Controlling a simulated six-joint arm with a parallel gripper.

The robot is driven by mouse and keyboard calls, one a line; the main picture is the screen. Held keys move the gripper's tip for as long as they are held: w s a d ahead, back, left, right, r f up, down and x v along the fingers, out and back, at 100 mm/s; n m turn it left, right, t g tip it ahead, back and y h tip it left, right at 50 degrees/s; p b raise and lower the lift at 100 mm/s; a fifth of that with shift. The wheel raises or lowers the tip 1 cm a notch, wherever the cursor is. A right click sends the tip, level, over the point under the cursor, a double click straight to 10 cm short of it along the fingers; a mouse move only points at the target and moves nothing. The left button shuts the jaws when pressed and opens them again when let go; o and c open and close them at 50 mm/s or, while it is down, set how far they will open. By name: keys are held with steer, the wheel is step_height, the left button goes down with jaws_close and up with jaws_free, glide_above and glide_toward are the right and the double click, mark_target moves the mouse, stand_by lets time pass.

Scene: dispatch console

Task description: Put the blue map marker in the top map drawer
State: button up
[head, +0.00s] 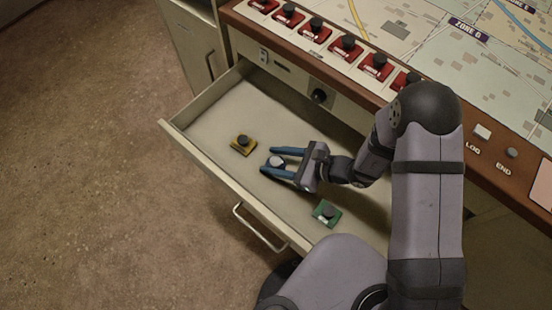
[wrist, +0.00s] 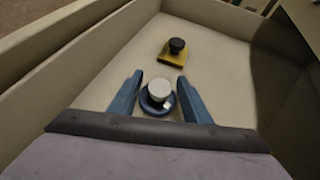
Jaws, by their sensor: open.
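The blue map marker (wrist: 150,107) has a round blue base and a white knob. It appears to stand upright on the floor of the open map drawer (head: 240,98). Its white knob also shows in the head view (head: 277,160). My gripper (head: 267,160) is open, low inside the drawer, with one blue finger on each side of the marker. In the wrist view the fingers (wrist: 160,76) stand apart, with gaps beside the marker's base. I cannot tell from the frames whether anything touches it.
A yellow marker (head: 243,145) with a black knob lies in the drawer beyond my fingertips. A green marker (head: 327,213) lies near the drawer's front right. Red switches (head: 346,47) line the console edge above. The drawer walls stand around my gripper.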

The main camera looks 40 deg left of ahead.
steer(key=shift+r, duration=0.2)
steer(key=v, duration=1)
steer(key=shift+w+d+p, duration=0.1)
steer(key=shift+d+p, duration=0.05)
steer(key=shift+p, duration=0.15)
steer(key=shift+v, duration=0.85)
steer(key=d+r+n+t+h, duration=0.1)
steer(key=d+r+n+h, duration=0.3)
steer(key=d, duration=1.1)
steer(key=w+d+r+n+t+h, duration=0.1)
steer(key=d+r+n+h, duration=0.3)
steer(key=d, duration=1.1)
steer(key=n+t+h, duration=0.1)
steer(key=n+h, duration=0.2)
steer(key=n, duration=0.3)
steer(key=shift+t+h, duration=0.3)
